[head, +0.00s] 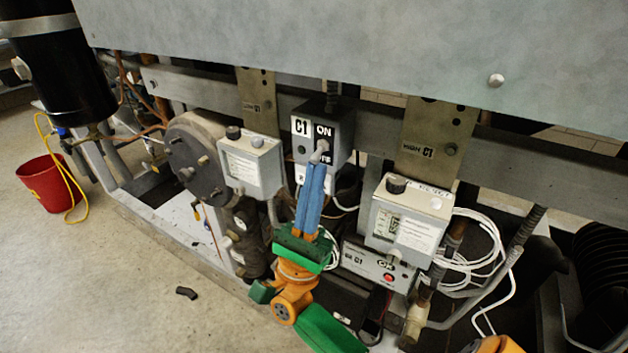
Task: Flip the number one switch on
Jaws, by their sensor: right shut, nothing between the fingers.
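The C1 switch box (345,128) is a dark grey box with a white "C1" label and an "ON" mark, in the middle of the head view. Its switch lever (322,146) shows just at the tips of my right gripper. My right gripper (320,160) has long blue fingers and a green and orange body. It is shut with nothing between the fingers, and its tips are at the lever. I cannot tell whether they touch it. The fingers cover part of the box's lower front, including some of the lower lettering. My left gripper is not in view.
Grey gauge boxes stand left (252,166) and right (408,222) of the switch box. A lower box with a red button (388,278) sits below. White cables (470,250) hang at right. A red bucket (52,184) stands on the floor at left. A metal panel overhangs the top.

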